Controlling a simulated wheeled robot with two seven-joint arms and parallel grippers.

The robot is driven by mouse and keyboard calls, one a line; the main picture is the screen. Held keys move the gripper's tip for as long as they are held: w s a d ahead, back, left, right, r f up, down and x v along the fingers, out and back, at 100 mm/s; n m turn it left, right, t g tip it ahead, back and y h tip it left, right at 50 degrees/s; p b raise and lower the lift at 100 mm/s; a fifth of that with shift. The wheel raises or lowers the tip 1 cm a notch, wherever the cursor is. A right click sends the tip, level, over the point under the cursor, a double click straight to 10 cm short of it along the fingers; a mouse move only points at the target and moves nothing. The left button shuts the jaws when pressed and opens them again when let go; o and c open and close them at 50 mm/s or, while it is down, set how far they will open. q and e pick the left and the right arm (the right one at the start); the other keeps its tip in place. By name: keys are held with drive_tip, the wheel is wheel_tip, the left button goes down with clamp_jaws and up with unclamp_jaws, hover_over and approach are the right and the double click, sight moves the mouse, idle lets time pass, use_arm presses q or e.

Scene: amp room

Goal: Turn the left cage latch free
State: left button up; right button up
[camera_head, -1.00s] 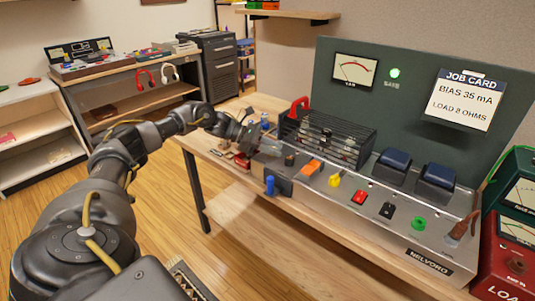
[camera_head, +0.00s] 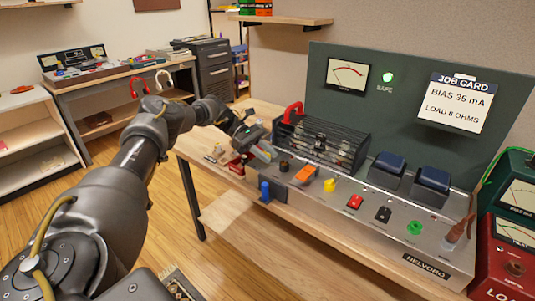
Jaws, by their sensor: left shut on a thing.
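The black wire cage (camera_head: 345,147) stands on the metal amplifier chassis (camera_head: 330,200), with a red handle-shaped part (camera_head: 292,112) at its left end. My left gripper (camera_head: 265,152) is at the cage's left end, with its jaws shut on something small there. This fits the left cage latch, but the fingers hide it and I cannot make out its angle. A small dark fitting (camera_head: 320,140) shows on the cage front. My right gripper is out of view.
Along the chassis front stand a blue post (camera_head: 265,191), an orange part (camera_head: 305,175), a yellow knob (camera_head: 329,185) and other coloured controls. Two dark blue blocks (camera_head: 390,164) stand right of the cage. Small items lie left of the chassis.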

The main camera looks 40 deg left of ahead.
use_arm(q)
drive_tip(key=shift+m+g, duration=0.4)
drive_tip(key=shift+g, duration=0.1)
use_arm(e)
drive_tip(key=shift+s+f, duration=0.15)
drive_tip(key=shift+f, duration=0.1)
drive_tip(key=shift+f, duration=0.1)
use_arm(q)
drive_tip(key=shift+f, duration=0.1)
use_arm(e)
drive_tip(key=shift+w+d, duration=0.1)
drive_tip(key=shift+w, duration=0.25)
